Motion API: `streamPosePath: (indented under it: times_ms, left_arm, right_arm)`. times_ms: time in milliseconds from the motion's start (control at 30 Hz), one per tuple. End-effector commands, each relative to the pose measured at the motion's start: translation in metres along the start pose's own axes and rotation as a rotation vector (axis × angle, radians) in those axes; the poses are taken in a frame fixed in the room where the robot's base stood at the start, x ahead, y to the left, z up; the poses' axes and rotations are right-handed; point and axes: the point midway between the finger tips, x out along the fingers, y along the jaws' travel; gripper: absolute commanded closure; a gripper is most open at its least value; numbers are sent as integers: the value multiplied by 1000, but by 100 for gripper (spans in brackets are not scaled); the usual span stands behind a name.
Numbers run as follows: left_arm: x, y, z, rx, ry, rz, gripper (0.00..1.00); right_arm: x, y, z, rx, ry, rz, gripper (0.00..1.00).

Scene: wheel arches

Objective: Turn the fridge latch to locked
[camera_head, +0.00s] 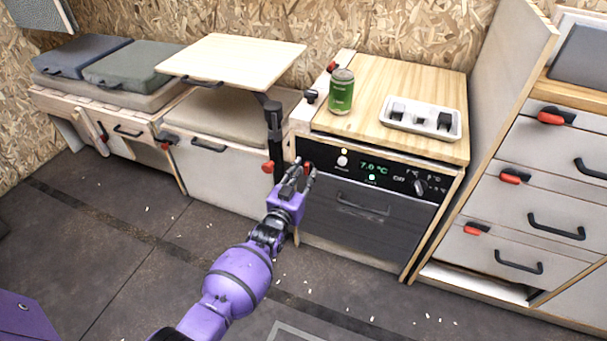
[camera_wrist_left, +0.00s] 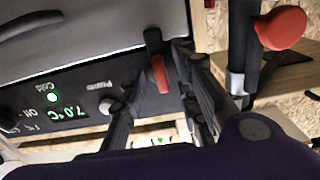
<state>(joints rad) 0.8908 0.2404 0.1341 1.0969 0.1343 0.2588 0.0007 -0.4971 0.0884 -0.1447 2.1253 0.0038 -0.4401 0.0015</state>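The fridge (camera_head: 345,225) has a dark front door and a control panel with a green 7.0 °C readout (camera_head: 373,166). Its latch (camera_head: 307,168), red-tipped, is at the panel's left end, mostly hidden by my fingers. In the left wrist view, where the panel text is upside down, the latch (camera_wrist_left: 160,75) has a dark base near the door edge, and its red tip points down the picture toward the panel. My left gripper (camera_head: 304,172) is open, with its fingers (camera_wrist_left: 157,80) on either side of the latch. Contact cannot be told. My right gripper is not in view.
A red-knobbed table post (camera_head: 270,140) stands close left of my gripper, under a raised tabletop (camera_head: 232,58). A green can (camera_head: 341,92) and a white tray (camera_head: 420,128) stand on the fridge counter. Drawers (camera_head: 530,205) with red latches are at right. The floor in front is open.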

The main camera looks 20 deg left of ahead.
Motion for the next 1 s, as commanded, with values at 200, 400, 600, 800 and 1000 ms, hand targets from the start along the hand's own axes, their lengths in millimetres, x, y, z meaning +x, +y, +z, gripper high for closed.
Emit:
streamPosePath:
  times_ms: [200, 400, 600, 800, 1000]
  left_arm:
    - [0, 0, -1, -1, 1, -1, 70]
    - [-15, -1, 1, -2, -1, -1, 70]
    - [-57, -1, 1, -1, -2, -1, 70]
    - [-96, -1, 0, -1, 0, -1, 70]
    - [-116, 0, 0, -1, 1, 0, 70]
  right_arm:
    - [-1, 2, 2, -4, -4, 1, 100]
    - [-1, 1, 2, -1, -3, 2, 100]
    - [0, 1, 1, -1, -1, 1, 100]
    - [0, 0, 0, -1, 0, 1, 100]
    - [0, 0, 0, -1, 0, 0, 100]
